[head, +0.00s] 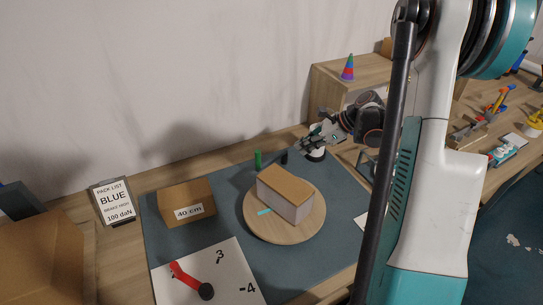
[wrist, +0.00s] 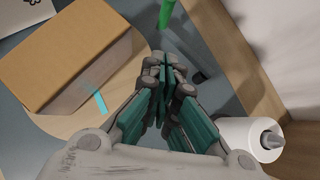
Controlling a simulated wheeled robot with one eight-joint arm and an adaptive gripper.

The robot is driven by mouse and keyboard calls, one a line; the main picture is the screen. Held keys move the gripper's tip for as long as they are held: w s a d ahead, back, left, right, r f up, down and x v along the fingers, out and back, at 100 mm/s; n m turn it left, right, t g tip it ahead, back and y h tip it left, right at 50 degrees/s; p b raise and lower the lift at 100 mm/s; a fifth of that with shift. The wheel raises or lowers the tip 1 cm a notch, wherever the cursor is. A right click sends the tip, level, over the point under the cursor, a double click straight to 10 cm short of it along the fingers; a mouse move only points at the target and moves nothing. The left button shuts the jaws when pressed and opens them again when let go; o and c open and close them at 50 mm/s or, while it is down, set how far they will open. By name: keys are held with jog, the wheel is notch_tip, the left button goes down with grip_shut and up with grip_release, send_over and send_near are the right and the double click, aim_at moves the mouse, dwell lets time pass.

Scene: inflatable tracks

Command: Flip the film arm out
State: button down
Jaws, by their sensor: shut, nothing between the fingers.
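My gripper (head: 307,144) is above the back right of the turntable in the head view. Its fingers are shut and empty; the fingertips (wrist: 166,66) meet in the wrist view. A white roll (wrist: 250,137) on a grey spindle stands just right of the fingers. Its lower part also shows under my gripper in the head view (head: 317,156). A green post (head: 258,159) stands left of my gripper, and shows beyond the fingertips in the wrist view (wrist: 166,12). A short dark piece (head: 284,158) stands between post and roll. I cannot tell which part is the film arm.
A brown-topped box (head: 286,187) sits on the round wooden turntable (head: 256,232), with a cyan strip (head: 264,211) beside it. A "40 cm" box (head: 186,200) and a dial board with a red pointer (head: 185,275) are left. A wooden shelf (head: 335,88) stands behind.

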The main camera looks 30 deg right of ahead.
jog(key=shift+a, duration=0.1)
jog(key=b, duration=0.2)
send_near(263, 165)
jog(key=shift+s+a+f, duration=0.15)
jog(key=shift+s+f, duration=0.05)
jog(key=shift+s, duration=0.25)
jog(key=shift+s+a+f, duration=0.1)
jog(key=shift+s+f, duration=0.15)
jog(key=shift+s, duration=0.2)
jog(key=shift+w+a+r, duration=0.1)
jog(key=shift+w+a, duration=0.55)
jog(key=shift+a, duration=0.15)
jog(key=shift+w+a, duration=0.6)
jog(key=shift+a, duration=0.2)
jog(key=w+m, duration=0.1)
jog(key=w+a+m+t+h+b, duration=0.1)
jog(key=w+a+b, duration=0.1)
jog(key=shift+w+m+t+h, duration=0.3)
jog(key=shift+w+m, duration=0.05)
jog(key=shift+m, duration=0.05)
jog(key=shift+d, duration=0.1)
